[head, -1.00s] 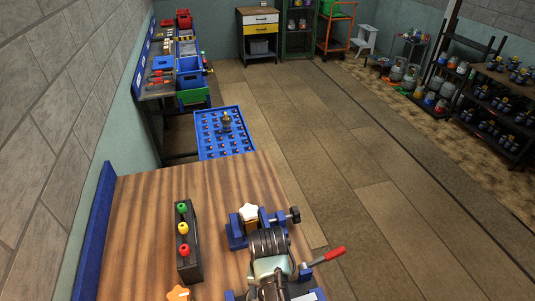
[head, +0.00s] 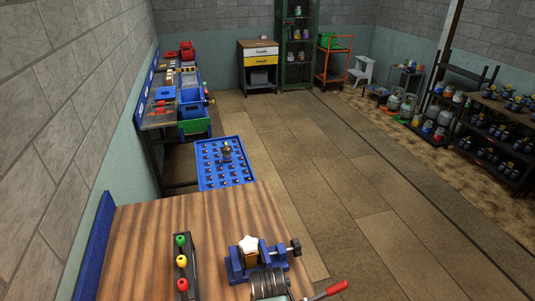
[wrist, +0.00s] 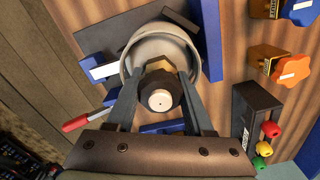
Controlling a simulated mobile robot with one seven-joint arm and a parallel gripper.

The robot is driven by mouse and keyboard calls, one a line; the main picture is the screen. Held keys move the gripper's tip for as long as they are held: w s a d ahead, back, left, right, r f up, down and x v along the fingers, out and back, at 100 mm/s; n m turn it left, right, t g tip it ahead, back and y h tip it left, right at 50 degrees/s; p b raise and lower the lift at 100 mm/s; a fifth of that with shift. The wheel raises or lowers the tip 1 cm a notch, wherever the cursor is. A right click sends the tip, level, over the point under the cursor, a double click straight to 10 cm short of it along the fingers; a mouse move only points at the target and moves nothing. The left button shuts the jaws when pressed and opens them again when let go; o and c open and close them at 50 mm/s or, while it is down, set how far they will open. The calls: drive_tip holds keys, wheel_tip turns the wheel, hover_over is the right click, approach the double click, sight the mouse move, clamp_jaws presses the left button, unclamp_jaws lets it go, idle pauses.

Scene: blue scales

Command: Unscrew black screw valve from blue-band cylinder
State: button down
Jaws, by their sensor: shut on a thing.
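In the wrist view, the pale grey cylinder (wrist: 134,60) points its top at the camera, above the wooden bench. The black screw valve (wrist: 160,97) sits at its middle, with a brass-coloured part (wrist: 158,67) behind it. My gripper (wrist: 161,100) is shut on the black valve, with one grey finger on each side. I cannot see a gap between the valve and the brass-coloured part. No blue band is visible on the cylinder. In the head view, the fingers and valve are not visible.
A blue vise (head: 236,263) holds a brass piece with a white star knob (head: 248,244). A black rack (head: 194,272) carries green, yellow and red knobs. A red handle (head: 336,287) sticks out to the right. A blue peg tray (head: 203,177) stands beyond the bench.

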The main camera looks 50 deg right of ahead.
drive_tip(key=n+p, duration=0.1)
drive_tip(key=n, duration=0.3)
drive_tip(key=shift+r+n+p, duration=0.15)
drive_tip(key=shift+n+p, duration=0.15)
drive_tip(key=n+p, duration=0.1)
drive_tip(key=n, duration=0.4)
drive_tip(key=n+p, duration=0.1)
drive_tip(key=n, duration=0.4)
drive_tip(key=shift+d+n, duration=0.1)
drive_tip(key=shift+n, duration=0.2)
drive_tip(key=n, duration=0.4)
drive_tip(key=shift+n+p, duration=0.4)
drive_tip(key=shift+d, duration=0.1)
drive_tip(key=shift+c, duration=1)
unclamp_jaws()
drive_tip(key=shift+s, duration=0.1)
drive_tip(key=shift+r, duration=0.1)
